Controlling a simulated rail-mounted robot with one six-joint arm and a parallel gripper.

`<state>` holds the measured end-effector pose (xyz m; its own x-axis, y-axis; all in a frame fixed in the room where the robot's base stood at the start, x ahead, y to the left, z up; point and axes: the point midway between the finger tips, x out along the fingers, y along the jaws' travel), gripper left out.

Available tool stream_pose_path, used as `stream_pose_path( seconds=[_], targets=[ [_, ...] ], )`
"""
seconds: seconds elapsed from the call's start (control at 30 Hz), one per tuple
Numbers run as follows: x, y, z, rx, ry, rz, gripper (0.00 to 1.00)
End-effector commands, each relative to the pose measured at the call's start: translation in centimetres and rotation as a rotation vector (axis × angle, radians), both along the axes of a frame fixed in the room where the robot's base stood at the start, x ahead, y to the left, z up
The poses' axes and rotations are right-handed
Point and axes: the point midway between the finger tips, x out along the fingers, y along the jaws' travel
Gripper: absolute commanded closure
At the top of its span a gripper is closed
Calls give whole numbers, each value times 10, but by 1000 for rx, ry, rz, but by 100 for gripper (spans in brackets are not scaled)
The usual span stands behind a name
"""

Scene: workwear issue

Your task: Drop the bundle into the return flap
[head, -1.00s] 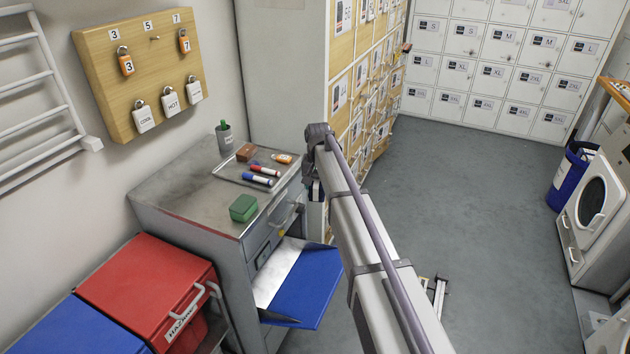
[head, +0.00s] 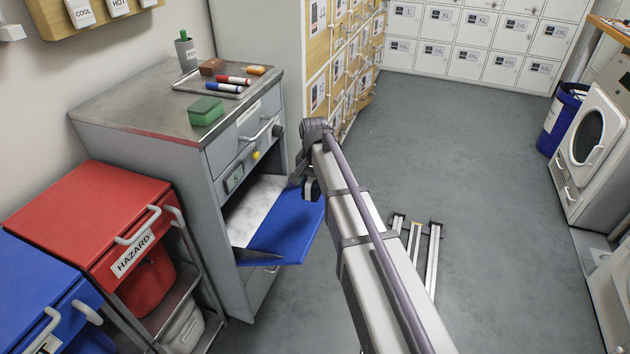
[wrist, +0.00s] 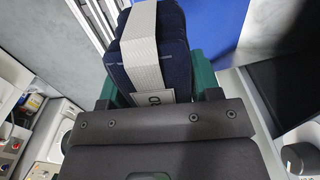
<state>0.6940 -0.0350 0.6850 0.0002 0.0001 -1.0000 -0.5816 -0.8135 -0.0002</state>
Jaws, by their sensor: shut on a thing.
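The bundle (wrist: 178,48) is dark navy folded cloth with a pale grey strap around it and a small white tag, seen in the wrist view. My gripper (wrist: 155,82) is shut on it, with a green finger at each side. The end of my arm is by the flap's right side. Blue also shows beyond the bundle in the wrist view.
The grey cabinet (head: 150,105) carries a green box (head: 206,110) and a tray of markers. A red hazard bin (head: 95,215) and a blue bin (head: 40,290) stand to its left. Lockers stand behind. Floor to the right is mostly clear.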

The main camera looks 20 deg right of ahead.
Motion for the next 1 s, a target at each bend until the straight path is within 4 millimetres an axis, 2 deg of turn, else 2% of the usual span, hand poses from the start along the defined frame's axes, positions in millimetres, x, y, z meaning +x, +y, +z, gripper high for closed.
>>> stream_pose_path(
  seconds=[0.53, 0.7, 0.97, 1.0],
  targets=[
    [28, 38, -68, 0, 0, 2, 70],
    [32, 45, -76, 0, 0, 1, 70],
    [33, 46, -75, 0, 0, 1, 70],
    [33, 46, -75, 0, 0, 1, 40]
  ],
)
